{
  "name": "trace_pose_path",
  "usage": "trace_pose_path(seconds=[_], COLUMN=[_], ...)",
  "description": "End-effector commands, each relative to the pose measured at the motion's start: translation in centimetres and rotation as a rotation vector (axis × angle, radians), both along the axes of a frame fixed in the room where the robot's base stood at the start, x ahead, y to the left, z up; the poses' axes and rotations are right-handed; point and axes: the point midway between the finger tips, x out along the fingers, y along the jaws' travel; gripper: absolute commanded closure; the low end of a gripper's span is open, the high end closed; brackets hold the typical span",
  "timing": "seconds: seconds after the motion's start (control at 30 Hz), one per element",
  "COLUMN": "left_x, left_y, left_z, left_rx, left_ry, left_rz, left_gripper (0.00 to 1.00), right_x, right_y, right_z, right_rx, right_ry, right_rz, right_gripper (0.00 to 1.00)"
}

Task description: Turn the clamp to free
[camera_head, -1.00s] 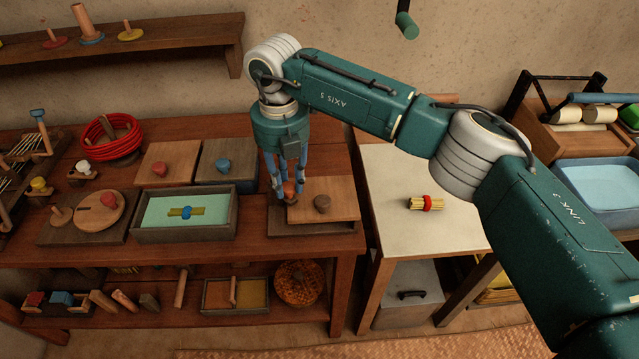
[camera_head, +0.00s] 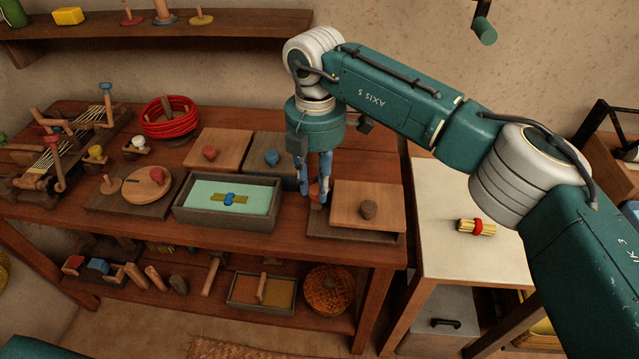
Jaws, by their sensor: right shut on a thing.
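My right gripper (camera_head: 319,190) points down at the left edge of a board set on the right end of the wooden bench. It is shut on a small orange piece (camera_head: 314,192), which I take to be the clamp; the fingers hide much of it. The orange piece is at the lid's left side. I cannot tell whether it still overlaps the lid. My left gripper is not in view.
Left of the gripper are a tray with a green liner (camera_head: 184,216), a blue-knobbed board (camera_head: 262,146) and a red-knobbed board (camera_head: 208,168). A red coil (camera_head: 170,125) stands behind. A pale table (camera_head: 437,231) on the right holds a tied bundle (camera_head: 476,227).

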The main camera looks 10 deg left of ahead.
Motion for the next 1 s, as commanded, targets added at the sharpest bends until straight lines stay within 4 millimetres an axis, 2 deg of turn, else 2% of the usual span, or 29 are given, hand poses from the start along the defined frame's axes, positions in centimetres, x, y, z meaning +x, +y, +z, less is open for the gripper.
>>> trace_pose_path(seconds=[0.47,0.5,0.6,0.87,1.0], left_x=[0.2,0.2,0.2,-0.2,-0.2], left_y=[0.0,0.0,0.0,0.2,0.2], left_z=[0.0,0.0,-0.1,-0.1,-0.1], left_rx=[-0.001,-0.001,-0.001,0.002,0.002], left_ry=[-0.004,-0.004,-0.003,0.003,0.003], left_rz=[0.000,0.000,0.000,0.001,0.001], left_gripper=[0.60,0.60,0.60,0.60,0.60], right_x=[-0.1,-0.1,-0.1,0.0,0.0], right_y=[0.2,0.2,0.2,0.1,0.2], right_z=[0.0,0.0,0.0,0.0,1.0], right_rx=[0.001,0.002,0.001,0.001,0.001], right_ry=[0.002,0.003,0.002,0.001,-0.002], right_rz=[-0.017,-0.016,-0.016,-0.015,-0.015], right_gripper=[1.00,0.71,0.55,0.55,0.55])
